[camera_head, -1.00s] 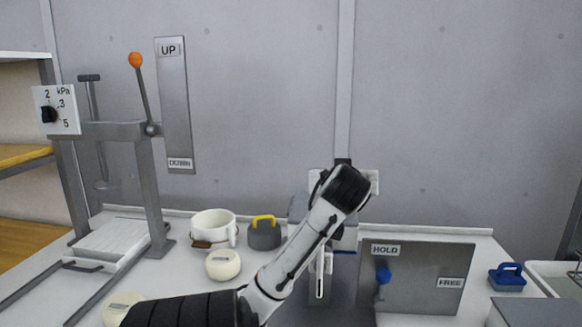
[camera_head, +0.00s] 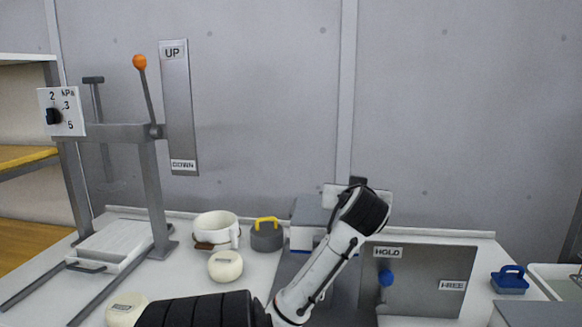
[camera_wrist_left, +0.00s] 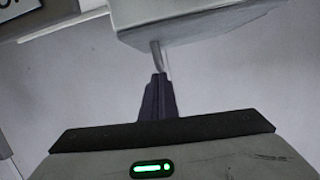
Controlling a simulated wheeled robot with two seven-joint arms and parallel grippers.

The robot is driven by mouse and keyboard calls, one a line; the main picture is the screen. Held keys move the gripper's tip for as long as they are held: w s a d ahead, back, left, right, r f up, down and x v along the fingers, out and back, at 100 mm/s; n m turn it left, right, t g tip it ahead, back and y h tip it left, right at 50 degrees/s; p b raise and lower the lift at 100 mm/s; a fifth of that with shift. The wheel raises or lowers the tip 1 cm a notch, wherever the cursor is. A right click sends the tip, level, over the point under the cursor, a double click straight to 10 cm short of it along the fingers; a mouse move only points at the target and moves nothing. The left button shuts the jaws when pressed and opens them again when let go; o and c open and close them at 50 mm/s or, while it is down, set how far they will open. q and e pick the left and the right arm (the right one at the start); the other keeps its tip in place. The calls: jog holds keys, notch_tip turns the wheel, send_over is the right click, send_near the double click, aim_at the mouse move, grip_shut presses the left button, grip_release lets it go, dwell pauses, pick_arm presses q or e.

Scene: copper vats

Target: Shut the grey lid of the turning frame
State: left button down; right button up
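The turning frame stands on the worktop behind my left arm. Its grey box-like part (camera_head: 309,210), which looks like the lid, shows left of my wrist; a blue strip runs below it. A white plate (camera_head: 336,192) shows behind my wrist. My arm hides much of the frame, so the lid's angle is unclear. My left gripper is hidden in the head view. In the left wrist view its dark fingers (camera_wrist_left: 158,82) are together, just below a pale grey box (camera_wrist_left: 190,18). A thin grey rod (camera_wrist_left: 157,56) meets the fingertips; I cannot tell whether it is gripped.
A grey HOLD/FREE panel (camera_head: 425,281) with a blue knob (camera_head: 386,278) stands right of my arm. A white pot (camera_head: 215,227), yellow-handled grey weight (camera_head: 266,236) and cream rounds (camera_head: 225,265) lie left. A lever press (camera_head: 150,190) stands far left, a blue-handled block (camera_head: 509,280) right.

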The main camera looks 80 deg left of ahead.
pick_arm(q)
jog(key=shift+f, duration=0.1)
jog(key=r+p, duration=0.4)
jog(key=shift+w+r, duration=0.1)
jog(key=shift+w, duration=0.25)
jog(key=v, duration=1)
jog(key=shift+w, duration=0.15)
jog(key=shift+d, duration=0.15)
